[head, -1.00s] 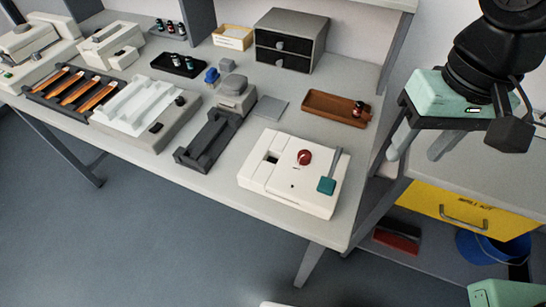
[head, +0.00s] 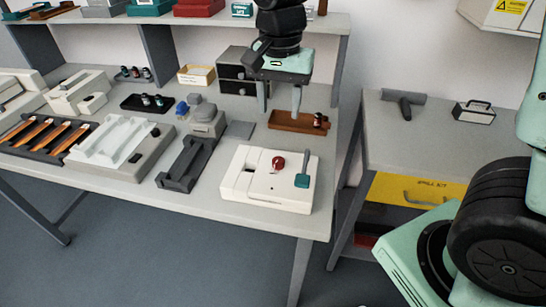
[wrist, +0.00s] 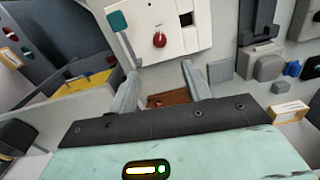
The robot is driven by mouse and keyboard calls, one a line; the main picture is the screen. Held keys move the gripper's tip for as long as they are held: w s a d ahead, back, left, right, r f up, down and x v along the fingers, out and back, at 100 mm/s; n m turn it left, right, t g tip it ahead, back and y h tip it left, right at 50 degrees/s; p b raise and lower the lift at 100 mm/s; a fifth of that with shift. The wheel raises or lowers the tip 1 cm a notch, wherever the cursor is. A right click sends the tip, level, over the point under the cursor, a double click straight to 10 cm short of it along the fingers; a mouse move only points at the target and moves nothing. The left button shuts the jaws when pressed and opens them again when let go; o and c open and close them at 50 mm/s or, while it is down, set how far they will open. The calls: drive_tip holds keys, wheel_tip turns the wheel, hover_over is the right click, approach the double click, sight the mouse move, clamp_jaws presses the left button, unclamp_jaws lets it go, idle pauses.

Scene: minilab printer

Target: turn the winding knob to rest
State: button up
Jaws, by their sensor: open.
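The winding knob (head: 278,163) is a red round knob on top of the white printer box (head: 238,190), near the front right of the bench. A teal-ended lever (head: 302,180) stands to its right. In the wrist view the knob (wrist: 160,39) shows beyond my fingertips, with the teal lever pad (wrist: 118,21) to its left. My gripper (head: 281,112) is open and empty, pointing down over the back of the bench, behind and above the knob. It also shows in the wrist view (wrist: 160,75), with its two fingers wide apart and not touching the knob.
A brown tray (head: 290,123) with small bottles lies behind the printer, close to my gripper. A dark holder (head: 185,165) stands to its left. A drawer unit (head: 236,70) is at the back. A side table with a yellow spill-kit drawer (head: 400,189) stands right.

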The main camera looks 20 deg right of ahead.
sight(278, 160)
wheel_tip(278, 160, down, 14)
drive_tip(key=shift+f+b, duration=0.25)
drive_tip(key=shift+b, duration=0.15)
drive_tip(key=shift+c, duration=0.3)
drive_tip(key=c, duration=0.9)
